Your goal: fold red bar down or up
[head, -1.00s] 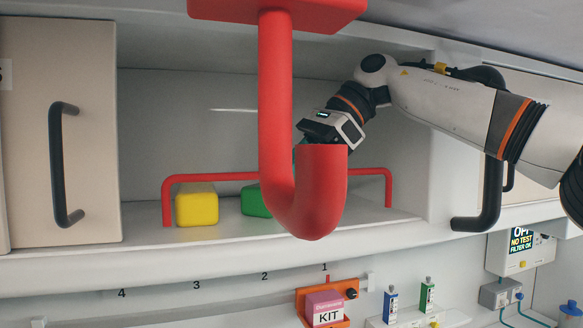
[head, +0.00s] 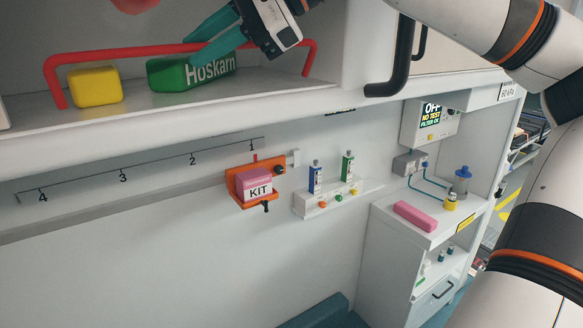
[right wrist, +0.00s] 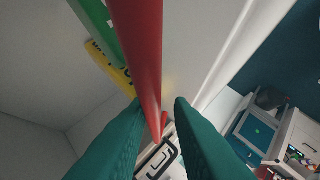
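The red bar (head: 130,52) stands raised along the front edge of the open cupboard shelf, with its two ends bent down to the shelf. My right gripper (head: 192,46) is at the bar's middle-right stretch, its teal fingers one above and one below the bar. In the right wrist view the bar (right wrist: 143,60) runs lengthwise through the gap between the open fingertips (right wrist: 157,100). Gaps show beside it, so the fingers are not clamped on it. Whether they touch it I cannot tell. My left gripper is not in view.
A yellow block (head: 95,87) and a green block (head: 180,73) labelled Hoskarn sit on the shelf behind the bar. Below are a numbered rail (head: 150,172), an orange holder with a pink kit (head: 254,186), and a small rack (head: 330,198). A black handle (head: 402,60) is at right.

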